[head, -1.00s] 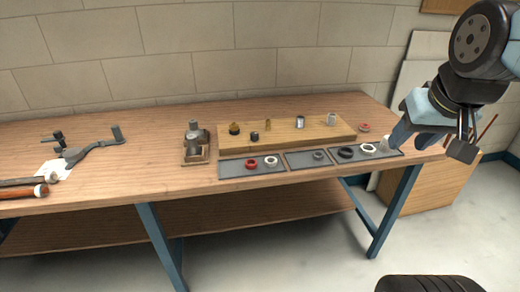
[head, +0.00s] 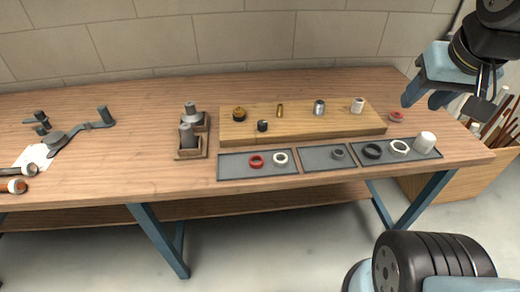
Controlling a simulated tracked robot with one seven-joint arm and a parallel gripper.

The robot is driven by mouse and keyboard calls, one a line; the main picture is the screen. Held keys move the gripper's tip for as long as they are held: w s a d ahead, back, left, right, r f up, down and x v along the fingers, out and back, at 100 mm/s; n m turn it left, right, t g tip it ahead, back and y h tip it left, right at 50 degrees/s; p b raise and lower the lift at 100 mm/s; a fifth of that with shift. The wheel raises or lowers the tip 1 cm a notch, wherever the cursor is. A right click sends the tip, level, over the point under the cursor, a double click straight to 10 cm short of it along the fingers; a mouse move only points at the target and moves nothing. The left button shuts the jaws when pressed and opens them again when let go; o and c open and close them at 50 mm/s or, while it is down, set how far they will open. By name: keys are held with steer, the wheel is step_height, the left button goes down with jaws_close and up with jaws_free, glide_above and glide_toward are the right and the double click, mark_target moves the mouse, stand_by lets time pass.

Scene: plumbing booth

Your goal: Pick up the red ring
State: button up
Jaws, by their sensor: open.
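One red ring (head: 256,161) lies flat in the left grey tray (head: 230,170), beside a white ring (head: 280,157). A second red ring-like piece (head: 396,116) lies on the bench just right of the wooden board; its details are too small to tell. My gripper (head: 426,98) is open and empty, above the right end of the bench. In the picture it is just up and right of the second red piece and far right of the red ring in the tray. Nothing hides either red piece.
The wooden board (head: 300,134) holds several small fittings. Other trays hold a grey ring (head: 338,154), a black ring (head: 372,151), a white nut-like ring (head: 399,147) and a white cylinder (head: 425,142). Metal parts in wooden holders (head: 190,154) stand left. Tools lie far left.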

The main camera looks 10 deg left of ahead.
steer(key=o, duration=0.3)
steer(key=shift+w+a, duration=0.25)
steer(key=shift+w, duration=0.1)
steer(key=o, duration=0.3)
steer(key=w+a+f+g+y, duration=0.1)
steer(key=w+a, duration=0.4)
steer(key=shift+w+a+f+g, duration=0.3)
steer(key=shift+a+f+g, duration=0.05)
steer(key=shift+g, duration=0.05)
steer(key=m+g+h, duration=0.1)
steer(key=g, duration=0.3)
glide_above(256, 166)
steer(key=w, duration=0.3)
step_height(256, 166, down, 14)
step_height(256, 166, down, 8)
steer(key=shift+s+f, duration=0.15)
steer(key=shift+f, duration=2.5)
